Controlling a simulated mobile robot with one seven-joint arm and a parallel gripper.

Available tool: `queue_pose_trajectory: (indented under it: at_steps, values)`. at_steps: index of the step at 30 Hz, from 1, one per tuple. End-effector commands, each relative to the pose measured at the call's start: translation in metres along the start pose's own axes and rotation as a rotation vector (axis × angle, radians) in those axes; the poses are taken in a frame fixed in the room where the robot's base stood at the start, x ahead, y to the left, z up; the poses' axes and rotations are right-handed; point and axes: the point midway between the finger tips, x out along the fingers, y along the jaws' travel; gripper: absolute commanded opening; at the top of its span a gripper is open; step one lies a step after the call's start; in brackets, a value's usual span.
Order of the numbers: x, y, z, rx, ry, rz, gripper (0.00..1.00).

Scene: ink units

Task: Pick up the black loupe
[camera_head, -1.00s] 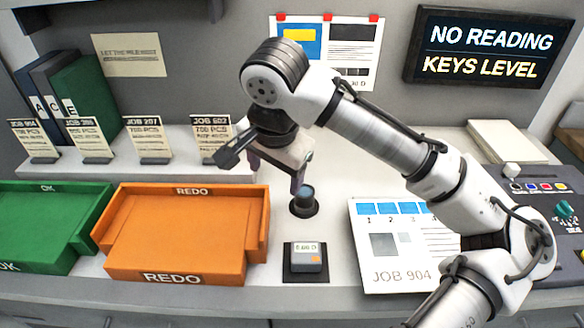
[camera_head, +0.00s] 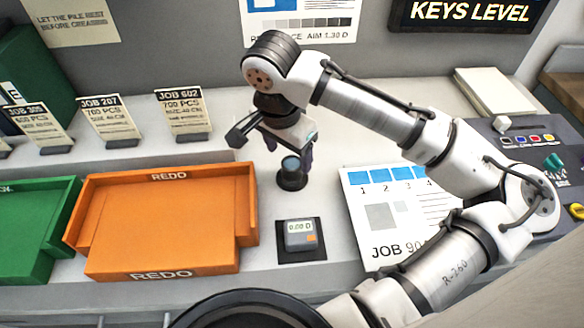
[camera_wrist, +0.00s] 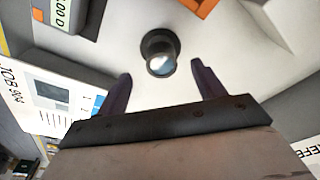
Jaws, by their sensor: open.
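The black loupe (camera_head: 291,174) stands upright on the pale counter between the orange tray and the job sheet. It has a wide black foot and a bluish glass top. In the wrist view the loupe (camera_wrist: 160,52) lies just ahead of the fingertips, near the middle of the gap. My gripper (camera_head: 287,150) is open and empty, close behind and above the loupe. Its two dark fingers also show apart in the wrist view (camera_wrist: 161,72). I see no contact between the fingers and the loupe.
A small grey meter (camera_head: 299,234) sits on a black pad in front of the loupe. The orange REDO tray (camera_head: 160,262) is at left, with a green tray (camera_head: 40,215) beyond it. A JOB 904 sheet (camera_head: 420,222) lies at right. Job cards (camera_head: 183,115) stand on the ledge behind.

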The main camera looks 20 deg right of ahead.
Motion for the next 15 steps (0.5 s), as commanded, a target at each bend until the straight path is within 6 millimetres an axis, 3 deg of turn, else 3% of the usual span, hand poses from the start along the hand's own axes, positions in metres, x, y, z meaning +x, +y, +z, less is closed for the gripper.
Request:
queue_pose_trajectory:
  at_steps: [15]
  values:
    - [0.052, 0.0, -0.006, 0.001, 0.0, 0.0, 0.69]
